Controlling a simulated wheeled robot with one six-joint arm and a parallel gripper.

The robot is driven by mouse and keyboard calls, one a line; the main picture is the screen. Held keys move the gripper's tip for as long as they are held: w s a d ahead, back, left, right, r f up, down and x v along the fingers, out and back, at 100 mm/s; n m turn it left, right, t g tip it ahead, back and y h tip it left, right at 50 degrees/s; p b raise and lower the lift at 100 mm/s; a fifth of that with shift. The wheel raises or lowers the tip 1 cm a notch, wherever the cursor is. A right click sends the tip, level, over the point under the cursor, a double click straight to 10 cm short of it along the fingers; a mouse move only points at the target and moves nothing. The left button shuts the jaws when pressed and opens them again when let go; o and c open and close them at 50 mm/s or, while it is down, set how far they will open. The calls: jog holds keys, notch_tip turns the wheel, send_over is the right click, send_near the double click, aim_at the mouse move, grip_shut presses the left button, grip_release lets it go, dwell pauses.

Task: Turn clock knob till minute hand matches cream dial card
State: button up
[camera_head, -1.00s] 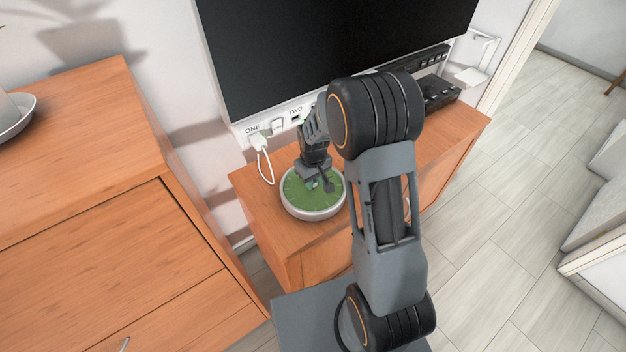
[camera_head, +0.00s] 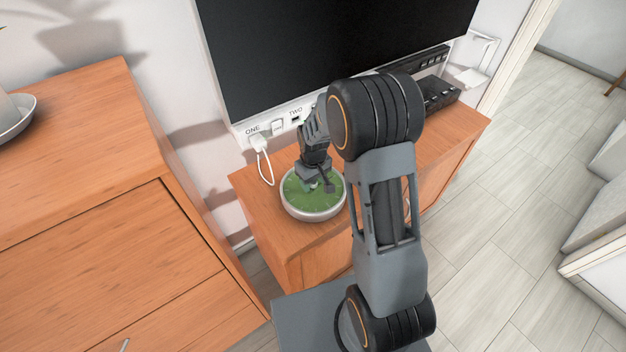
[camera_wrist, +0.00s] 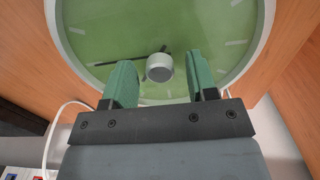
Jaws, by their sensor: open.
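The clock (camera_head: 316,208) lies face up on the low wooden cabinet, with a green dial and a pale rim. In the wrist view its green face (camera_wrist: 200,30) fills the upper part. A round grey knob (camera_wrist: 159,67) stands at its middle. A dark hand (camera_wrist: 118,60) reaches left from the knob. A short dark piece shows at the knob's upper edge. My gripper (camera_wrist: 160,72) is open, with one green finger on each side of the knob and a gap on both sides. It also shows over the clock in the head view (camera_head: 316,185). I see no cream dial card.
The low cabinet (camera_head: 262,215) stands under a large black screen (camera_head: 330,45). A white plug (camera_head: 259,143) with a cable sits at the wall strip left of the clock. A black box (camera_head: 437,92) is at the back right. A larger wooden chest (camera_head: 75,150) stands left.

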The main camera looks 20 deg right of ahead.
jog(key=shift+r, duration=0.1)
notch_tip(320, 180, up, 14)
jog(key=shift+f, duration=0.2)
dwell(0.8)
jog(key=s+r+m+t, duration=0.1)
jog(key=s+r, duration=0.2)
jog(key=s, duration=0.5)
jog(key=s+r+m+t+p, duration=0.1)
jog(key=s+r+m+t, duration=0.1)
jog(key=s, duration=0.7)
jog(key=shift+a+r+m, duration=0.15)
jog(key=shift+r+m, duration=0.15)
jog(key=shift+r, duration=0.1)
